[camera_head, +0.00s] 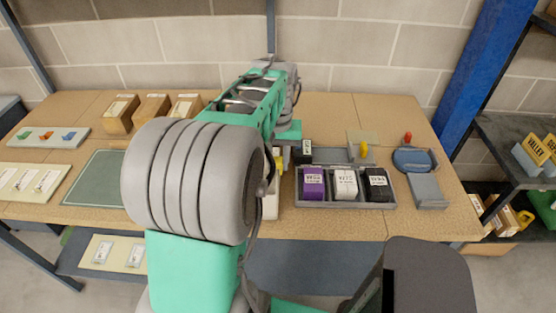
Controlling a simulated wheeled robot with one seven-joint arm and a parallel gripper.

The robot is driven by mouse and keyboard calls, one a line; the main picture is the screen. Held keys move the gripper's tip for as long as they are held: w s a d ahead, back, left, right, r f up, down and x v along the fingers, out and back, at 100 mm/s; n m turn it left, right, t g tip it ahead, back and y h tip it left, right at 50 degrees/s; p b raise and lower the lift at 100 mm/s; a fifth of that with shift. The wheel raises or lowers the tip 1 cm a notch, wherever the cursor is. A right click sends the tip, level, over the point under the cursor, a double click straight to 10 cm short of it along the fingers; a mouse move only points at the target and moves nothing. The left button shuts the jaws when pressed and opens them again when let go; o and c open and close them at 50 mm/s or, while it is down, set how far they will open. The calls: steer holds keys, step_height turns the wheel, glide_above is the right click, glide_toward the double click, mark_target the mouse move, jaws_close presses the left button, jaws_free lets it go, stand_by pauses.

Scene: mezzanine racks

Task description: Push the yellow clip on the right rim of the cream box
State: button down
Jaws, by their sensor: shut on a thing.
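The cream box (271,204) stands near the front of the workbench, mostly hidden behind my arm; only a narrow strip of its right side shows. The yellow clip (278,161) shows as a small patch at the far part of that strip, just below my gripper (286,142). My gripper points down there and is shut on the clip; its fingertips are largely hidden by my own arm. I cannot tell whether the clip touches the rim.
Right of the cream box, a grey tray (345,204) holds purple, white and black packs. Left are a green mat (95,180) and wooden boxes (153,108).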

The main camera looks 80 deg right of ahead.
steer(key=shift+f+b, duration=0.4)
steer(key=shift+f, duration=0.3)
stand_by(0.3)
steer(key=c, duration=0.7)
jaws_free()
steer(key=shift+c, duration=0.2)
steer(key=shift+r, duration=0.1)
steer(key=shift+r+p, duration=2.65)
steer(key=shift+r, duration=0.8)
